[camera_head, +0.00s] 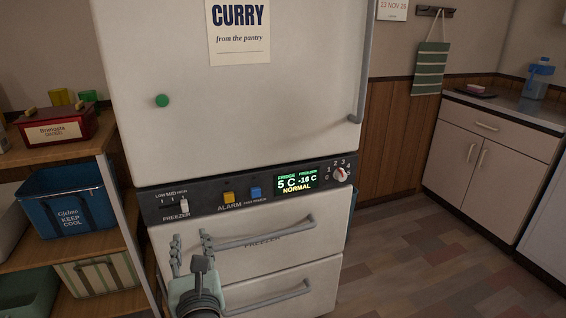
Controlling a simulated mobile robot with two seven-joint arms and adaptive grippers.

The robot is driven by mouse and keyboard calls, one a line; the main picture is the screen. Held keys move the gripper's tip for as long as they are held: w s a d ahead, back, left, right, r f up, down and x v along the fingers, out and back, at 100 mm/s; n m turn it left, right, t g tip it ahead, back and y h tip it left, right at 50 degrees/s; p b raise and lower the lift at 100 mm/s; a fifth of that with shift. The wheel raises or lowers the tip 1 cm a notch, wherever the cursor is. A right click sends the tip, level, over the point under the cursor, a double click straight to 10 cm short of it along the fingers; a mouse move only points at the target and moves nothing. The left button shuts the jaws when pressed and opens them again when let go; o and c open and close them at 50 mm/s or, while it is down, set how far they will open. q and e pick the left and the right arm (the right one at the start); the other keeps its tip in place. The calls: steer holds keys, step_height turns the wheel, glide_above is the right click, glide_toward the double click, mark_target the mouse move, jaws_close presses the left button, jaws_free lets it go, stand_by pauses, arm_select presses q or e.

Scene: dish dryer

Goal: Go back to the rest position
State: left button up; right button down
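My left gripper (190,238) is at the bottom left of the view, in front of the upper freezer drawer (300,255). Its two fingers point up and stand apart, with nothing between them. It is just below the freezer slider (184,204) and near the left end of the upper drawer handle (265,241); I cannot tell whether it touches the drawer. My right gripper is not in view.
The fridge-freezer (240,120) fills the middle, with a control panel (213,198) and a lit display (295,181). A shelf (75,150) with boxes stands close on the left. Floor (420,255) is free on the right, before a cabinet (485,160).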

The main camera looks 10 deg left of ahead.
arm_select(q)
steer(key=s+a+f+n+g+h, duration=0.1)
steer(key=s+f+n+g+h, duration=0.15)
steer(key=f+n, duration=0.65)
steer(key=s+a+f+n+g+h, duration=0.1)
steer(key=s+f+n+g, duration=0.35)
steer(key=f, duration=0.95)
steer(key=s+d+f+n+g+h, duration=0.1)
steer(key=s+f+n+g+h, duration=0.1)
steer(key=s+f+n, duration=0.4)
steer(key=s+d+f+n+g+h, duration=0.2)
steer(key=s+f+n+g, duration=0.1)
steer(key=s+f+n, duration=0.4)
steer(key=shift+d+f+n+g, duration=0.25)
steer(key=shift+f+n+g, duration=0.05)
steer(key=shift+f+n, duration=0.5)
steer(key=shift+h, duration=0.25)
